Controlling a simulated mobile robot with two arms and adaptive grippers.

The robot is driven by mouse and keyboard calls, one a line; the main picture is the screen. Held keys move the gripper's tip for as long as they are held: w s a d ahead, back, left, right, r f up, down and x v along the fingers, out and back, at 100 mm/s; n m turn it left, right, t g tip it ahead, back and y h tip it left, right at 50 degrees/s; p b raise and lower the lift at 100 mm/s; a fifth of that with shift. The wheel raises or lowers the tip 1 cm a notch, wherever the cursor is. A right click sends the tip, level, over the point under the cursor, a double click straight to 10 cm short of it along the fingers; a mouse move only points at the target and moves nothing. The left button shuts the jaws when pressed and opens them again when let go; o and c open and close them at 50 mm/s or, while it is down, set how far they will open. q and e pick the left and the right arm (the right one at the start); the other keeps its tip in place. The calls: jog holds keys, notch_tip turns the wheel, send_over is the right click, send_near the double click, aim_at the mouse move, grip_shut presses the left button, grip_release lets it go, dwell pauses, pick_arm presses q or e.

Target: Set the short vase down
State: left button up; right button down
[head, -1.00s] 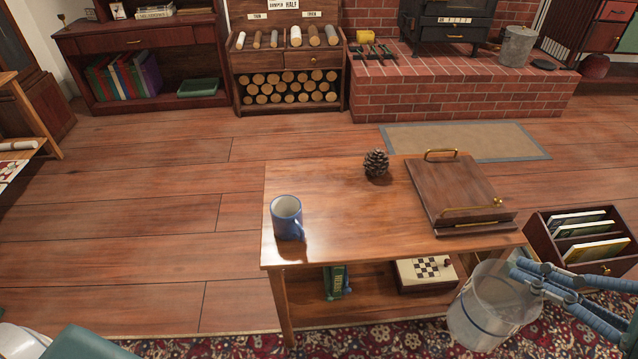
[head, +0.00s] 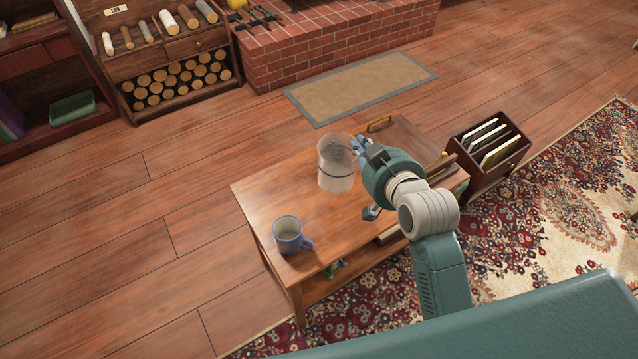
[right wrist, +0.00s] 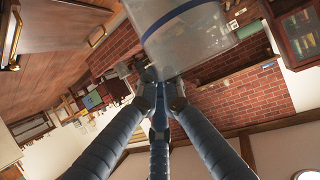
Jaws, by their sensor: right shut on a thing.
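The short vase (head: 336,172) is a clear glass cylinder with a blue band. My right gripper (head: 358,150) is shut on its rim side and holds it over the back middle of the wooden table (head: 285,190). I cannot tell whether its base touches the tabletop. In the right wrist view the vase (right wrist: 190,38) is at the top, at the fingertips of the right gripper (right wrist: 160,88). My left gripper is not in view.
A blue mug (head: 289,238) stands at the table's front left. The pinecone is hidden or blurred behind the vase. The tabletop left of the vase is clear.

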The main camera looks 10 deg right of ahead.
notch_tip(320, 180, up, 4)
jog(key=w+a+m+h+p, duration=0.1)
jog(key=a+p, duration=0.1)
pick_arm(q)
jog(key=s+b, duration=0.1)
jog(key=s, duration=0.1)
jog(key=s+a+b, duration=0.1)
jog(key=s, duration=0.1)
pick_arm(e)
notch_tip(320, 180, down, 20)
jog(key=shift+r, duration=0.25)
jog(key=shift+d, duration=0.1)
jog(key=shift+f, duration=0.1)
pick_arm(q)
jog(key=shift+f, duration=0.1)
pick_arm(e)
jog(key=c, duration=1.9)
grip_release()
jog(key=shift+f, duration=0.1)
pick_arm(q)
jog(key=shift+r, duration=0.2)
pick_arm(e)
jog(key=v, duration=1.2)
jog(key=shift+a, duration=0.2)
